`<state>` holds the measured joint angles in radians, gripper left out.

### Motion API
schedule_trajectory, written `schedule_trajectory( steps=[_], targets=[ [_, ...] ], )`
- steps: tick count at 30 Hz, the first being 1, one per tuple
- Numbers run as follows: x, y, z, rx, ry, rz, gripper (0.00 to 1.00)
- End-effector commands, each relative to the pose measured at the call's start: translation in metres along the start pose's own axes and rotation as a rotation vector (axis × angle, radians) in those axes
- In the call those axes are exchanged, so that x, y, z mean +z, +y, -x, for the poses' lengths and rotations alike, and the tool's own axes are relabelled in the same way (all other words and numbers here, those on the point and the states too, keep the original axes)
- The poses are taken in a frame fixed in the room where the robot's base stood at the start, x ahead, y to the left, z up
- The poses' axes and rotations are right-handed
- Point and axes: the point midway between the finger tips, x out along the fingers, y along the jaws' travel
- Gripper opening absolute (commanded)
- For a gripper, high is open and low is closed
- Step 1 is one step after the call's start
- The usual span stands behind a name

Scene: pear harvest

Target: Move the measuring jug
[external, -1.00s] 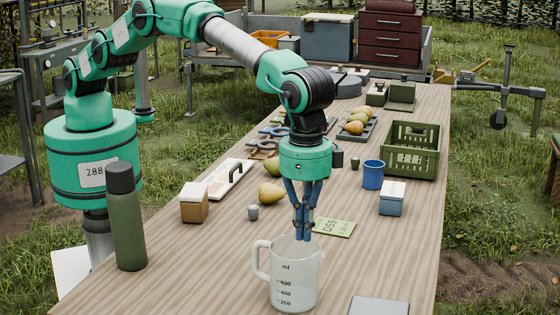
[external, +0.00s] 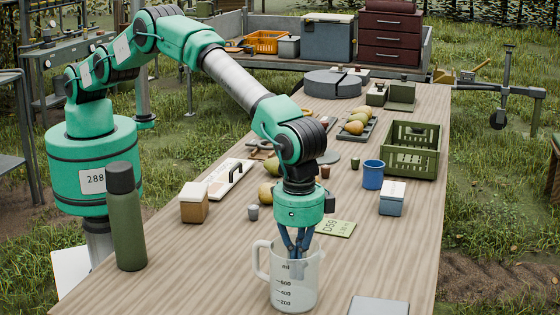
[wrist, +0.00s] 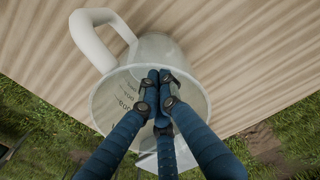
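The measuring jug (external: 296,290) is white and translucent, with dark volume marks, and stands upright near the front of the wooden table. Its handle points left in the external view. My gripper (external: 298,254) points down into the jug's open top, its blue fingers drawn together and their tips below the rim. In the wrist view the jug (wrist: 160,48) has its handle at the upper left, and my gripper (wrist: 159,92) lies across the opening with nothing seen between the fingers. Whether the fingers touch the jug's inner wall cannot be told.
A green bottle (external: 126,220) stands to the left. A grey flat object (external: 378,306) lies right of the jug at the front edge. A green label card (external: 335,228), a blue-grey box (external: 392,199), a blue mug (external: 373,175) and a green crate (external: 411,165) are farther back.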

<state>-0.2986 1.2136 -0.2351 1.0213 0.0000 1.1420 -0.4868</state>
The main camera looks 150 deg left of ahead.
Motion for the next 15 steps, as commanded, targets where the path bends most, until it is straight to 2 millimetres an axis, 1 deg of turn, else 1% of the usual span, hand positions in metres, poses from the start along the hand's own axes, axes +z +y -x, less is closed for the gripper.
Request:
schedule_trajectory(
  steps=[6,15],
  targets=[
    [0.018,0.000,0.000,0.000,-0.001,-0.001,0.00],
    [0.028,0.000,0.000,0.000,0.000,0.000,0.00]
  ],
)
